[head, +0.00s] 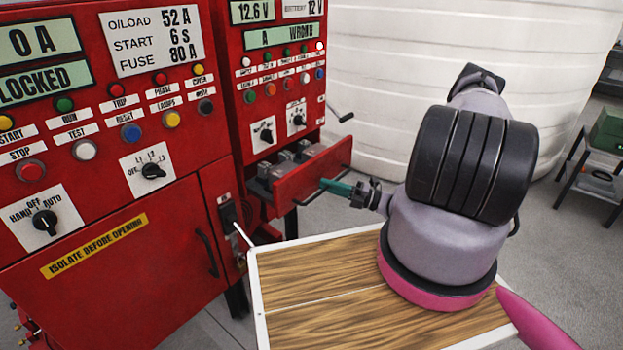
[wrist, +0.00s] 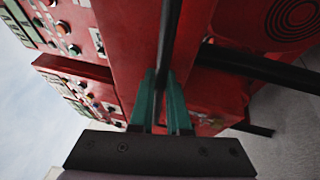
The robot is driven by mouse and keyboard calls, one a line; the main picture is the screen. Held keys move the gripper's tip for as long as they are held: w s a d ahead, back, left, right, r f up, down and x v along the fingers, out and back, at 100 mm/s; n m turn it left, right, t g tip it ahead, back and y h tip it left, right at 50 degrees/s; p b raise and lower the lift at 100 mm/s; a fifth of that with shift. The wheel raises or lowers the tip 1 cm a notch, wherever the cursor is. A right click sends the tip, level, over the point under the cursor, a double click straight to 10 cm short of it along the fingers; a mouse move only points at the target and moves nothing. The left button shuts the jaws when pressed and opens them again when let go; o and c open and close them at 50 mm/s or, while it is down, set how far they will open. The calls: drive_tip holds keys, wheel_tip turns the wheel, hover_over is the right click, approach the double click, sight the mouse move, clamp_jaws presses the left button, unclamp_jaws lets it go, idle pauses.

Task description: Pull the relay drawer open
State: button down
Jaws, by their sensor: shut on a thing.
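The relay drawer (head: 318,168) is red and sticks out of the right-hand red cabinet in the head view. It stands part-way open, with several grey relays (head: 290,163) visible inside. My gripper (head: 330,185) is at the drawer's front face, its green fingers pointing left. In the wrist view my gripper (wrist: 161,82) has its two green fingers closed on a dark bar (wrist: 167,38), which is the drawer handle.
A wood-topped table (head: 320,284) with a white edge stands below my arm. The left cabinet (head: 110,245) has a black door handle (head: 206,252). A crank lever (head: 341,116) juts out above the drawer. A large white tank (head: 380,60) stands behind.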

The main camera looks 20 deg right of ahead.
drive_tip(key=s+d, duration=0.7)
drive_tip(key=s, duration=0.2)
drive_tip(key=shift+s, duration=0.35)
drive_tip(key=c, duration=1.2)
unclamp_jaws()
drive_tip(key=shift+o, duration=0.2)
drive_tip(key=v, duration=1)
drive_tip(key=shift+s+d, duration=0.15)
drive_tip(key=shift+d, duration=0.2)
drive_tip(key=shift+f, duration=0.1)
